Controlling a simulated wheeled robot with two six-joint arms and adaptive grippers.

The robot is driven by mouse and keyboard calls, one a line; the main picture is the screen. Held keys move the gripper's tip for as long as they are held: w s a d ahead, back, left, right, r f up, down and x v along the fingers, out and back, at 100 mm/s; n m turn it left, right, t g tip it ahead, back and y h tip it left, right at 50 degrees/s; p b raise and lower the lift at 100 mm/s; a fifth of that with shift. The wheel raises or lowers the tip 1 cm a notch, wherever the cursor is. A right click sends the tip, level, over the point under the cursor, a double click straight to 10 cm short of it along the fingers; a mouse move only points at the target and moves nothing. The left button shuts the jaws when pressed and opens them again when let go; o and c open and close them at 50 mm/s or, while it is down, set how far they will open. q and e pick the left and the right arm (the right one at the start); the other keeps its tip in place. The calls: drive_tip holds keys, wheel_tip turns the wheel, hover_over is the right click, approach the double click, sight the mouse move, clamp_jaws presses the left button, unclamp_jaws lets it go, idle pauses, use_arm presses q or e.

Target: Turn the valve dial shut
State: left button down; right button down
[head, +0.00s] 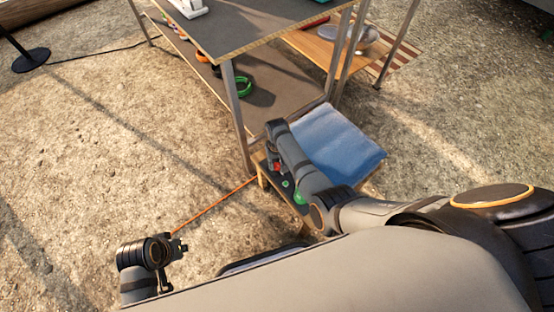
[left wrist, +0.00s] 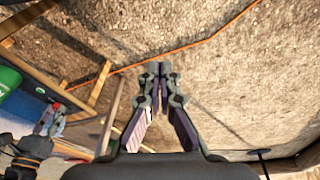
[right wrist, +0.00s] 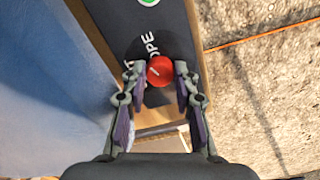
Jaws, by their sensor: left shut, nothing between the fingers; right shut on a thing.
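The red valve dial (right wrist: 159,71) sits on a dark panel (right wrist: 150,22) in the right wrist view, with a small white mark on its face. White lettering reading "OPE" is printed beside it; the rest of the lettering is partly hidden. My right gripper (right wrist: 161,77) is shut on the dial, a fingertip on each side. In the head view a bit of red (head: 277,168) shows at my right gripper, mostly behind the arm. My left gripper (left wrist: 160,72) is shut and empty over bare ground, away from the dial; it also shows in the head view (head: 180,246).
An orange line (head: 212,207) runs across the gravel. The ground at left is open.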

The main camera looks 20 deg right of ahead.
sight(277, 165)
drive_tip(key=shift+r+n+p, duration=0.25)
drive_tip(key=shift+n+p, duration=0.35)
drive_tip(key=shift+n, duration=0.4)
drive_tip(key=n+p, duration=0.2)
drive_tip(key=n, duration=0.4)
drive_tip(key=shift+f, duration=0.15)
use_arm(q)
drive_tip(key=a+f+y+p, duration=0.1)
drive_tip(key=a+f, duration=0.2)
drive_tip(key=f, duration=0.5)
drive_tip(key=shift+s+a+f+g, duration=0.15)
drive_tip(key=shift+s+f+g, duration=0.1)
drive_tip(key=shift+f+g, duration=0.15)
use_arm(e)
drive_tip(key=shift+n, duration=2.4)
use_arm(q)
drive_tip(key=shift+s+f, duration=0.1)
drive_tip(key=shift+f, duration=0.05)
use_arm(e)
drive_tip(key=c, duration=1)
unclamp_jaws()
drive_tip(key=shift+f, duration=0.1)
wheel_tip(277, 165, up, 12)
drive_tip(key=shift+r, duration=0.1)
